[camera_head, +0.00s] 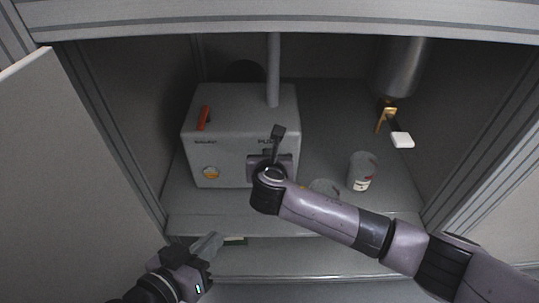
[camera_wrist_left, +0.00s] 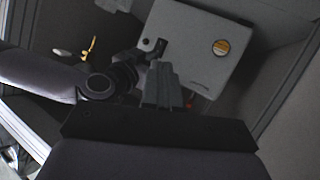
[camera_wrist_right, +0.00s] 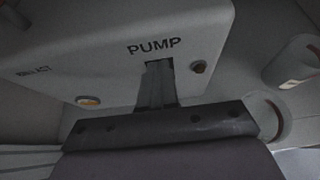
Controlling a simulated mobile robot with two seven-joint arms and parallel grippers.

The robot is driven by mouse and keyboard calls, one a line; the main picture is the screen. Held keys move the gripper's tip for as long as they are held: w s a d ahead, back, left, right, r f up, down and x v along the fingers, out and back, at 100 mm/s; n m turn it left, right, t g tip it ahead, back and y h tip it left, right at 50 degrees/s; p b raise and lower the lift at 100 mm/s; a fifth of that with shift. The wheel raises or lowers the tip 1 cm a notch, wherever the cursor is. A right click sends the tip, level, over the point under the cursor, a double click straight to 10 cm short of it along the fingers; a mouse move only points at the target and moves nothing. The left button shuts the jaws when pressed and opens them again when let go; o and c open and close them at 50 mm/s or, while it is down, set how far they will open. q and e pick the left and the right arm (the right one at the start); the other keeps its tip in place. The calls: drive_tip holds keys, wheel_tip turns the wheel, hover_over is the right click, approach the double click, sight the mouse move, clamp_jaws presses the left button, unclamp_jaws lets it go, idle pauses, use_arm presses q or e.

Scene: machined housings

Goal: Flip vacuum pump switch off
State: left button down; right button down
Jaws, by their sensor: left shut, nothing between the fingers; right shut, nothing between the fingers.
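The grey pump housing (camera_head: 225,158) stands in the cabinet, with a red lever (camera_head: 203,118) at its upper left and a round orange sticker (camera_head: 210,173) below. The word PUMP shows on its front in the right wrist view (camera_wrist_right: 154,46). My right gripper (camera_head: 278,130) is shut and empty, its fingertips just below that word (camera_wrist_right: 158,64); I cannot tell whether they touch, and a switch there would be hidden behind them. A small brown round part (camera_wrist_right: 198,67) sits right of the fingertips. My left gripper (camera_head: 217,237) is shut and empty, low in front of the cabinet.
A grey pipe (camera_head: 273,70) rises from the housing's top. A can (camera_head: 362,171) stands to its right, another partly behind my right arm. A brass tap (camera_head: 385,115) with a white handle (camera_head: 402,139) hangs at right. The open door (camera_head: 70,180) is at left.

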use_arm(q)
drive_tip(key=shift+r+p, duration=0.55)
drive_tip(key=shift+r, duration=0.2)
use_arm(e)
drive_tip(key=shift+r, duration=0.5)
